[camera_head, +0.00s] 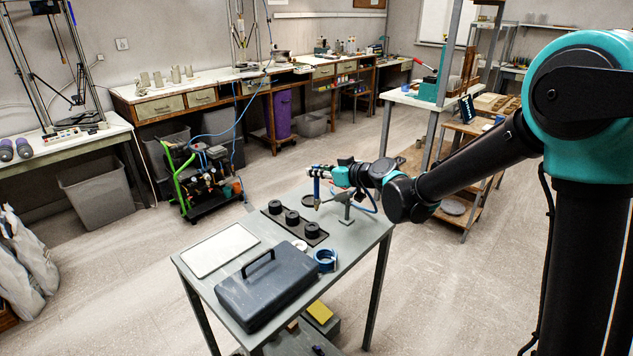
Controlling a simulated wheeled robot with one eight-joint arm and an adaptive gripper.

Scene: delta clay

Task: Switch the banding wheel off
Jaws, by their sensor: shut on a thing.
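My gripper (325,174) is above the far right part of the grey table. It is shut on a slim, upright blue tool (317,187) with an orange-brown lower end. A small grey stand (346,212) with a slanted top stands on the table just right of and below the gripper. I cannot tell whether it is the banding wheel, and no switch can be made out. Whether the tool touches anything is too small to tell.
On the grey table (352,247) are a black tray with several black round pieces (292,217), a dark toolbox (267,291), a white board (221,250) and a blue tape roll (325,260). A green-handled machine (206,178) stands behind on open floor.

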